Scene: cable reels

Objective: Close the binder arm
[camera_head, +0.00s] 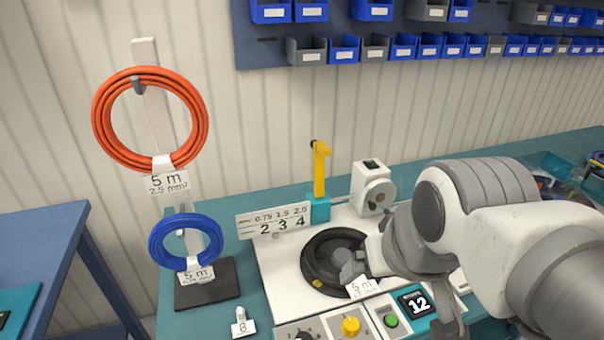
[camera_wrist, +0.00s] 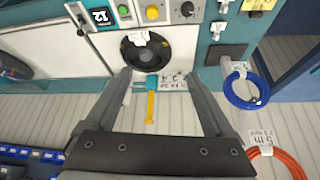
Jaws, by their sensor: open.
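The binder arm (camera_head: 320,168) is a yellow bar standing upright from a teal block (camera_head: 318,209) behind the black cable reel (camera_head: 318,268). In the wrist view, which looks turned round, the yellow arm (camera_wrist: 150,107) points down from the teal block (camera_wrist: 152,82), and the black reel (camera_wrist: 158,56) lies beyond it. My gripper (camera_wrist: 160,74) is open, with its two fingers apart and nothing held between them. The teal block and yellow arm appear in the gap between the fingers; whether they touch cannot be told. In the head view, my arm partly hides the reel and the bench's right side.
A white label plate (camera_head: 273,221) stands left of the teal block. A small white machine (camera_head: 372,187) is to its right. A stand with an orange coil (camera_head: 100,120) and a blue coil (camera_head: 157,242) is at left. Yellow (camera_head: 351,326) and green knobs sit in front.

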